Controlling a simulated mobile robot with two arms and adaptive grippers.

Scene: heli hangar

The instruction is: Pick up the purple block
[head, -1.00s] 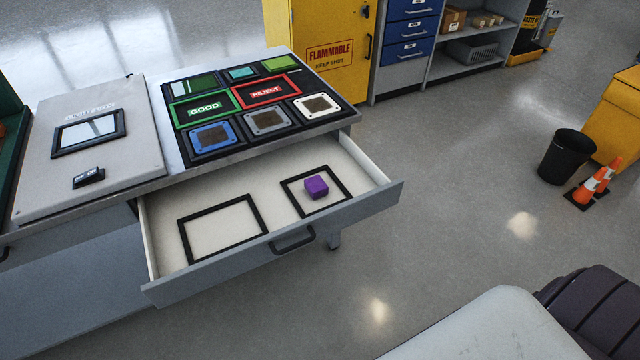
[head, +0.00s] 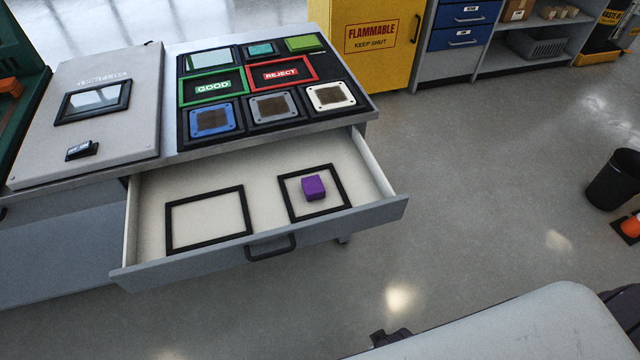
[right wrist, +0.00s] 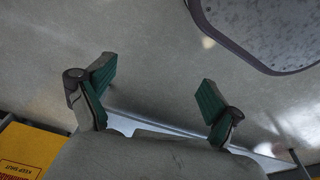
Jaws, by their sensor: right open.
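The purple block (head: 313,187) lies in the open drawer (head: 152,197), inside the right one of two black square outlines (head: 345,190) on the drawer's pale floor. Nothing touches it. My right gripper (right wrist: 157,85) is open, with its two green-padded fingers wide apart and nothing between them in the right wrist view. The block is not seen in the right wrist view. My left gripper is in neither view.
The left outline (head: 247,205) in the drawer is empty. The drawer has a dark handle (head: 270,247). Above it the worktop holds a black board (head: 243,107) with GOOD and REJECT frames. A yellow cabinet (head: 345,60) and a black bin (head: 613,180) stand beyond.

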